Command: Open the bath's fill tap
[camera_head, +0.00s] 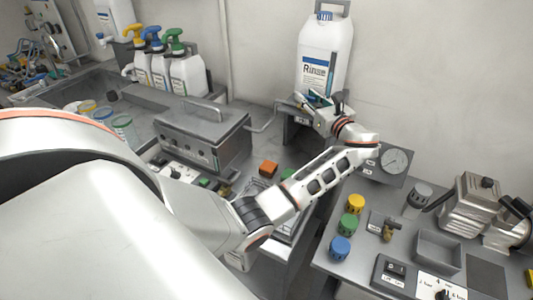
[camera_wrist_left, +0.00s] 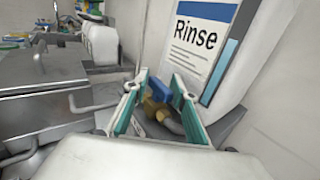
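The fill tap shows in the left wrist view as a blue handle (camera_wrist_left: 177,92) on a brass body (camera_wrist_left: 156,110), with a grey pipe beside it, below the Rinse container. My left gripper (camera_head: 314,98) is at the front foot of that container; in the left wrist view its two teal-lined fingers (camera_wrist_left: 160,76) stand apart, one on each side of the tap. The handle looks close to the right finger; I cannot tell whether they touch. In the head view the gripper hides the tap. The steel bath (camera_head: 205,132) with its closed lid stands to the left. My right gripper is not in view.
The white Rinse container (camera_head: 323,55) stands on a grey stand against the wall, right behind my gripper. Several pump bottles (camera_head: 168,70) stand behind the bath. A gauge box (camera_head: 388,163) and a bench with coloured knobs (camera_head: 348,224) are to the right.

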